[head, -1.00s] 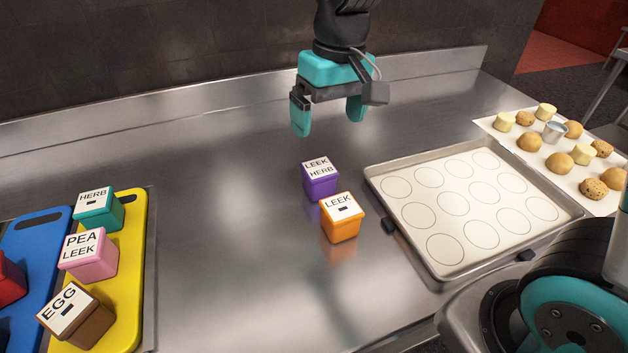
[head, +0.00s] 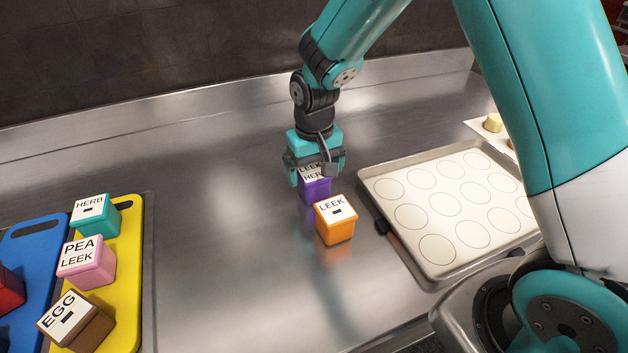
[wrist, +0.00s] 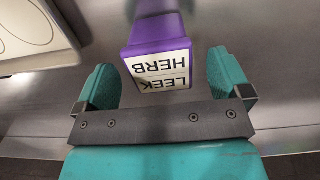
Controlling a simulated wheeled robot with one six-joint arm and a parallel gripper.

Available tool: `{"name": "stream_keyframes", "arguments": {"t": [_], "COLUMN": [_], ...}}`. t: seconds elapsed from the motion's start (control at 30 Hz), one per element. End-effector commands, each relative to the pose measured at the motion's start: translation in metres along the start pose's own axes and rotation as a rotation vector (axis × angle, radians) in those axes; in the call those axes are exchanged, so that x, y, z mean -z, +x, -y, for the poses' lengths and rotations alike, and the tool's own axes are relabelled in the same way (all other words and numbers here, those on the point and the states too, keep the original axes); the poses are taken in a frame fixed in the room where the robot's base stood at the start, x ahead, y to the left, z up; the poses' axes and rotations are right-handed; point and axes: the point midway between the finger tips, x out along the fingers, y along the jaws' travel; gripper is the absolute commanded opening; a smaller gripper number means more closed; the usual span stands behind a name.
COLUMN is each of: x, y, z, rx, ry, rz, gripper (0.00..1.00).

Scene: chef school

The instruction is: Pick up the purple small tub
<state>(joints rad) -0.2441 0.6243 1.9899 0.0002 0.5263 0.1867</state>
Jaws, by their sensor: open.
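The purple small tub (head: 315,188) stands on the steel counter, its white lid reading LEEK HERB partly hidden behind my gripper in the head view. My gripper (head: 318,178) is low over it and open. In the wrist view the purple tub (wrist: 160,33) shows its lid between the two teal fingers of my gripper (wrist: 163,75). There is a gap on both sides, and the tub's lid lies slightly nearer the right finger. I see no clear contact.
An orange LEEK tub (head: 336,224) stands just in front of the purple one. A baking tray (head: 375,190) with printed circles lies to the right. Teal (head: 95,215), pink (head: 87,262) and brown (head: 76,322) tubs sit on a yellow board (head: 128,262) at left. The counter between is clear.

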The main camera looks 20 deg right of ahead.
Motion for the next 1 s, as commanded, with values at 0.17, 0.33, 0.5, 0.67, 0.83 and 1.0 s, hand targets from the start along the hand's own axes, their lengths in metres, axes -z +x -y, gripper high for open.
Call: {"name": "stream_keyframes", "arguments": {"t": [0.17, 0.33, 0.5, 0.67, 0.83, 1.0], "x": [0.005, 0.007, 0.007, 0.007, 0.007, 0.007], "y": [0.022, 0.044, 0.050, 0.050, 0.050, 0.049], "z": [-0.001, -0.001, -0.001, -0.001, -0.001, -0.001], "rx": [-0.001, 0.000, 0.000, 0.000, 0.000, 0.000], "ry": [0.000, 0.000, 0.000, 0.000, 0.000, 0.000], "rz": [0.007, 0.004, 0.000, 0.001, 0.001, 0.000], "gripper": [0.96, 0.96, 0.96, 0.87, 0.47, 0.36]}}
